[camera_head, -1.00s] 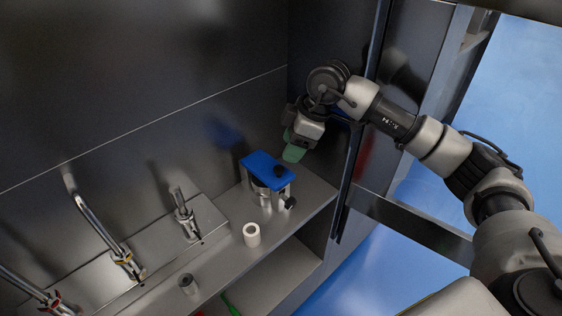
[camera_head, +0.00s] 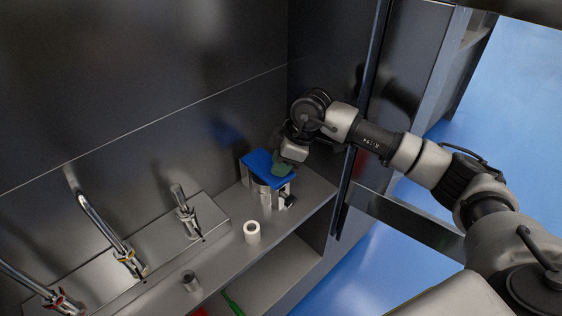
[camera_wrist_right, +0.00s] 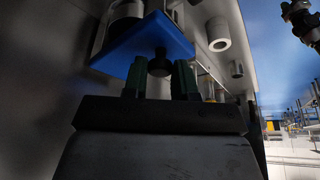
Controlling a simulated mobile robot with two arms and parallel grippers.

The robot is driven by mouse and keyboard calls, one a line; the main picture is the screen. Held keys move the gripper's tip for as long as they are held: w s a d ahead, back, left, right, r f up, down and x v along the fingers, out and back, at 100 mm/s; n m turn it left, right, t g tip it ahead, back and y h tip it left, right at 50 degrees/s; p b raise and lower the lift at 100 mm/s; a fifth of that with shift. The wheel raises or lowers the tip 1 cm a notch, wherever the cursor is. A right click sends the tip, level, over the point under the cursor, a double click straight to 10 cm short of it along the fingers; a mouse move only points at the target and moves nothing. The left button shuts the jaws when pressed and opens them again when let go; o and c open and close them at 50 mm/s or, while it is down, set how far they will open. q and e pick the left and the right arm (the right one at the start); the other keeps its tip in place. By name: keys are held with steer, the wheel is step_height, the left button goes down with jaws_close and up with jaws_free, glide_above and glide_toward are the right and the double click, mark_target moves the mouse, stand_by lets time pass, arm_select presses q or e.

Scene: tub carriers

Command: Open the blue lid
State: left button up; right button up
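The blue lid (camera_head: 256,164) lies flat and closed on a metal container (camera_head: 265,192) on the shelf. In the right wrist view the blue lid (camera_wrist_right: 124,46) fills the upper middle, with a black knob (camera_wrist_right: 160,65) on it. My right gripper (camera_head: 283,166) is at the lid's right part, hiding the knob in the head view. In the wrist view my right gripper (camera_wrist_right: 160,80) has its two green fingers apart, one on each side of the knob, with gaps visible. My left gripper is not in view.
A white hollow cylinder (camera_head: 252,232) and a grey cylinder (camera_head: 190,281) stand on the shelf in front. Metal taps (camera_head: 184,213) rise at the left. A dark wall stands behind, and a cabinet edge (camera_head: 357,140) is close to my right arm.

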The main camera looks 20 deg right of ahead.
mark_target(267, 163)
jaws_close()
steer(key=shift+r, duration=0.1)
steer(key=r+g+p, duration=0.1)
steer(key=p, duration=0.1)
steer(key=w+r+p, duration=0.1)
steer(key=p, duration=0.1)
steer(key=w+r+g+h+p, duration=0.1)
steer(key=p, duration=0.1)
steer(key=shift+a+r+g, duration=0.3)
steer(key=shift+a, duration=0.05)
steer(key=shift+w+a+r+m+g+h+p, duration=0.2)
steer(key=shift+w+r+g+p, duration=0.1)
steer(key=shift+g+p, duration=0.15)
steer(key=shift+w+a+r+m+g+h+p, duration=0.1)
steer(key=shift+w+r+m+g+p, duration=0.15)
steer(key=shift+g+p, duration=0.2)
steer(key=shift+w+a+r+g+h, duration=0.15)
steer(key=shift+w+r+g, duration=0.1)
steer(key=shift+w+g, duration=0.2)
steer(key=shift+w+a+r+g+h, duration=0.1)
steer(key=shift+w+r+g+h, duration=0.1)
steer(key=shift+w+g, duration=0.25)
